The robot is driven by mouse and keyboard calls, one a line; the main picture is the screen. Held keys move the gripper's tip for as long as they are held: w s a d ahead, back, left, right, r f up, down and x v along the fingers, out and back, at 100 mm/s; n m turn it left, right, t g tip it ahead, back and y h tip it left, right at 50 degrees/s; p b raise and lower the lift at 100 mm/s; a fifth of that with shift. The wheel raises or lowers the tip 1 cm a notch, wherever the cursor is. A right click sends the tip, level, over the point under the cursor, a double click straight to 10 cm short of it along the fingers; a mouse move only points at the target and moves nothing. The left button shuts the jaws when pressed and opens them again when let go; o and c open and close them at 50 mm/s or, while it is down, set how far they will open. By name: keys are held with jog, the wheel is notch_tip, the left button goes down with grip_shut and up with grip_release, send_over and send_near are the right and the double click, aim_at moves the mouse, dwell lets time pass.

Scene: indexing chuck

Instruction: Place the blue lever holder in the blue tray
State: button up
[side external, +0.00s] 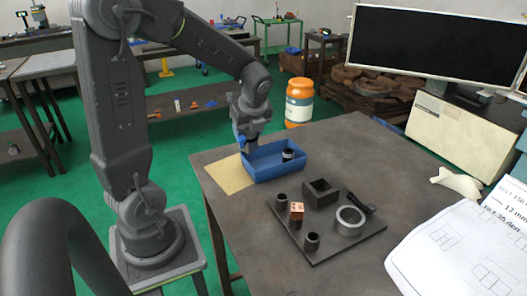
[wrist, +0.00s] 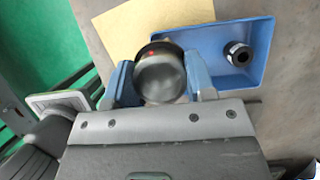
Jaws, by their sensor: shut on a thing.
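My gripper (side external: 249,146) points down at the left end of the blue tray (side external: 283,172). In the wrist view, the blue fingers of my gripper (wrist: 160,80) are shut on a dark round part (wrist: 160,77). I see no blue or lever on this part, so I cannot tell whether it is the blue lever holder. In the wrist view, the tray (wrist: 240,82) shows right of the held part. Its left end is hidden by the finger and part. A small black and silver ringed part (side external: 288,155) is in the tray, also in the wrist view (wrist: 238,54).
A tan sheet (side external: 228,174) lies at the tray's left. A dark plate (side external: 325,243) in front holds a square block (side external: 320,192), a silver ring (side external: 350,221), a copper-coloured block (side external: 296,212) and dark cylinders. A monitor (side external: 440,40) and paper sheets (side external: 450,255) are at right.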

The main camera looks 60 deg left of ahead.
jog(key=shift+w+d+f, duration=0.4)
jog(key=shift+w+f, duration=0.15)
jog(key=shift+f, duration=0.5)
jog(key=shift+w+d+f, duration=0.35)
jog(key=shift+w+f, duration=0.2)
jog(key=shift+f, duration=0.5)
jog(key=shift+w+d+f, duration=0.4)
jog(key=shift+w+f, duration=0.15)
jog(key=shift+f, duration=0.5)
jog(key=shift+f, duration=0.2)
jog(key=o, duration=0.9)
jog(key=shift+o, duration=0.2)
jog(key=shift+r, duration=0.1)
